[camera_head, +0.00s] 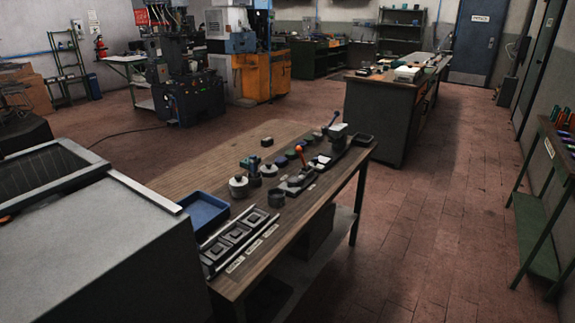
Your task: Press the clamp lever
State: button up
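A small dark fixture (296,182) with an upright lever ending in an orange knob (300,150) stands on the wooden workbench (215,163), near its right edge. A second dark device (338,134) farther along the bench has a slanted handle with a small orange tip (335,116). Both are small here, and I cannot tell for sure which one is the clamp lever. The orange-knobbed lever stands up from its base. My gripper is not in this view.
The bench also holds a blue tray (204,212), a dark rack with square recesses (236,238), round pots (239,186) and a dark cup (276,197). A large grey body of unclear identity fills the lower left. Tiled floor (430,235) right of the bench is clear.

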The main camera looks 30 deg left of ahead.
aim_at(298, 149)
jog(key=z, duration=0.05)
jog(key=k, duration=1.3)
jog(key=u, duration=1.05)
jog(key=i, duration=1)
jog(key=z, duration=0.1)
